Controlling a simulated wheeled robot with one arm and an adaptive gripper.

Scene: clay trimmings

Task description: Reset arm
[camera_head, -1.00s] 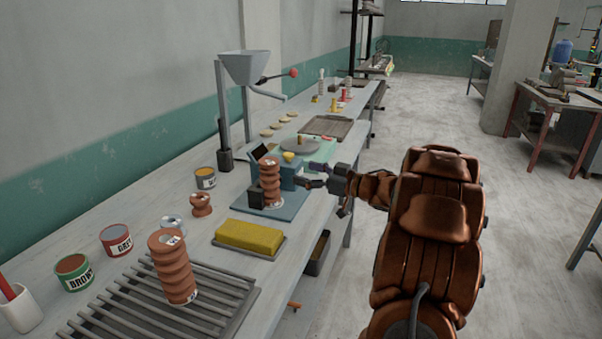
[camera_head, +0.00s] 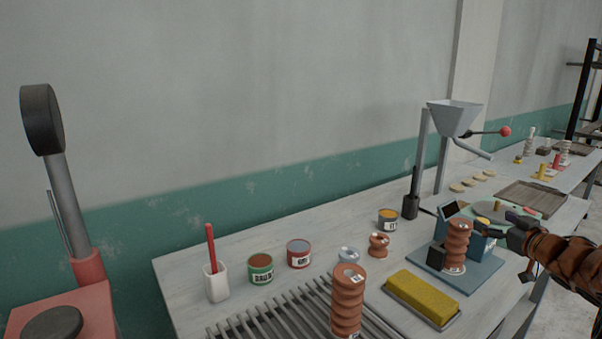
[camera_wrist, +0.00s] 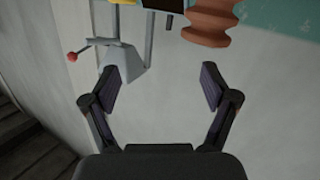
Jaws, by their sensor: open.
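My gripper (camera_wrist: 158,88) is open and empty in the wrist view, with its two fingers spread apart. In the head view my gripper (camera_head: 507,228) is at the right, near the ribbed terracotta piece (camera_head: 457,245) that stands on a blue-grey base plate (camera_head: 484,273). I cannot tell from the head view how far apart they are. In the wrist view a ribbed terracotta piece (camera_wrist: 208,22) shows at the top, beyond the fingertips. My copper-coloured arm runs off the right edge of the head view.
On the bench (camera_head: 180,270) stand another ribbed terracotta piece (camera_head: 347,300), a slatted rack (camera_head: 270,325), a yellow block (camera_head: 425,295), paint cans (camera_head: 260,268) and a hopper stand (camera_head: 453,118). A red machine (camera_head: 70,300) with a tall lever is at the left.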

